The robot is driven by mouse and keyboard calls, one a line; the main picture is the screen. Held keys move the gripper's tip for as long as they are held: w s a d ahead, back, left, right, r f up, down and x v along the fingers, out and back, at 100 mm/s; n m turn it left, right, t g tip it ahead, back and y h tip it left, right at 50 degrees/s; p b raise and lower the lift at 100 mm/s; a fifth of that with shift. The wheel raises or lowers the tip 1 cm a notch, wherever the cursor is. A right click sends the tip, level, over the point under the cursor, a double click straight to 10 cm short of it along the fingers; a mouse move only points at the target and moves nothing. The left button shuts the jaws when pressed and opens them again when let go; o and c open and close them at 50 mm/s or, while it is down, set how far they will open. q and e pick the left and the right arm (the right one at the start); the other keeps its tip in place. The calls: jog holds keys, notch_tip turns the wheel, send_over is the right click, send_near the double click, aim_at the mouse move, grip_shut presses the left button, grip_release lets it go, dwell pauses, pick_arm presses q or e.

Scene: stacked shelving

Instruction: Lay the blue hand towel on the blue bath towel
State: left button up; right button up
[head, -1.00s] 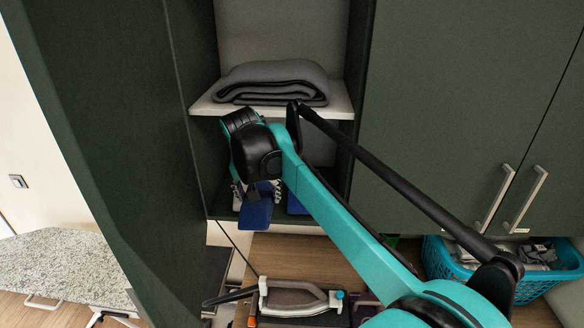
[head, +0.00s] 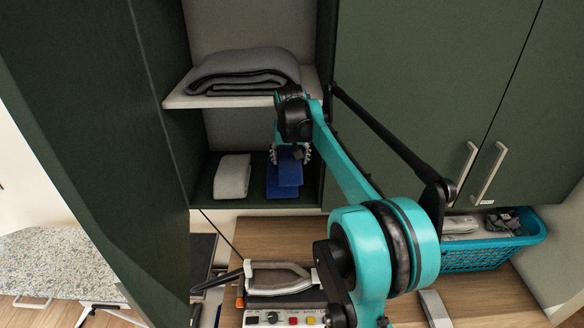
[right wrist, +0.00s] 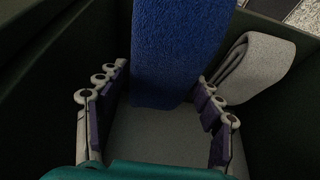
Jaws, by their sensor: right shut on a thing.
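My right gripper (head: 290,154) is inside the lower compartment of the cabinet, shut on the blue hand towel (head: 289,173). The hand towel hangs from the fingers in front of or over the folded blue bath towel (head: 272,185), whose edge shows at the left and below. I cannot tell whether the two touch. In the right wrist view, blue cloth (right wrist: 165,50) lies between the two rows of fingers (right wrist: 160,76); the bath towel cannot be told apart there. My left gripper is out of view.
A folded grey towel (head: 232,177) stands left of the blue towels, also in the wrist view (right wrist: 257,68). A grey blanket (head: 242,70) lies on the shelf (head: 190,101) above. Green cabinet walls close in both sides.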

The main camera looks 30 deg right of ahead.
jog(key=shift+w+a+f, duration=0.15)
jog(key=shift+f, duration=0.65)
jog(key=f, duration=0.2)
jog(key=f+p, duration=0.1)
jog(key=shift+d, duration=0.25)
jog(key=shift+d+f, duration=0.15)
jog(key=shift+d, duration=0.05)
jog(key=shift+f, duration=0.1)
jog(key=shift+a+f, duration=0.1)
jog(key=shift+f, duration=0.05)
jog(key=o, duration=1.1)
jog(key=shift+c, duration=0.2)
jog(key=shift+o, duration=0.6)
